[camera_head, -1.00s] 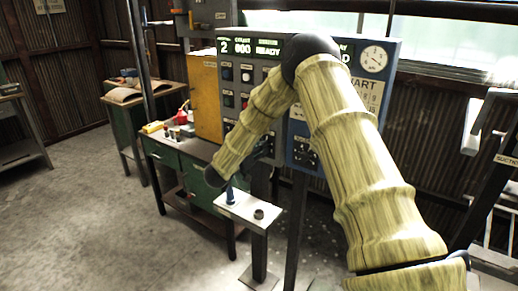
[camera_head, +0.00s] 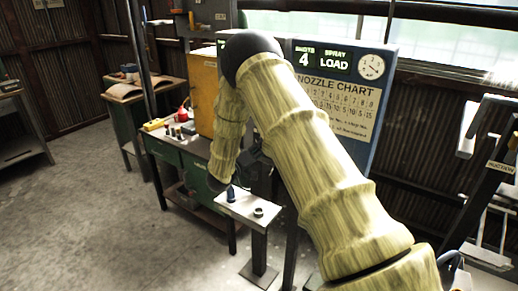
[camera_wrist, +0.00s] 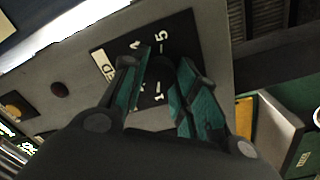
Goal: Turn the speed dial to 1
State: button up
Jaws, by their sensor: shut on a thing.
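The speed dial (camera_wrist: 161,68) is a dark knob on a black plate (camera_wrist: 185,28) with white marks, in the wrist view. I can read 1, 4 and 5 around it, with part of a word at the left. My gripper (camera_wrist: 164,75) has its two green fingers closed on either side of the knob. The fingers hide parts of the plate, and I cannot tell which number the dial points to. In the head view my arm covers the dial.
A white-topped stand (camera_head: 243,204) with small items is below my arm. A green workbench (camera_head: 167,151) stands left of it. Floor at the left is clear.

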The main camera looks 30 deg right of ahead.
jog(key=shift+n, duration=0.4)
jog(key=o, duration=1)
jog(key=shift+w+a, duration=0.1)
jog(key=shift+o, duration=0.2)
jog(key=shift+a, duration=0.1)
jog(key=v, duration=1.1)
jog(key=shift+s+a, duration=0.3)
jog(key=shift+a, duration=0.05)
jog(key=shift+f, duration=0.1)
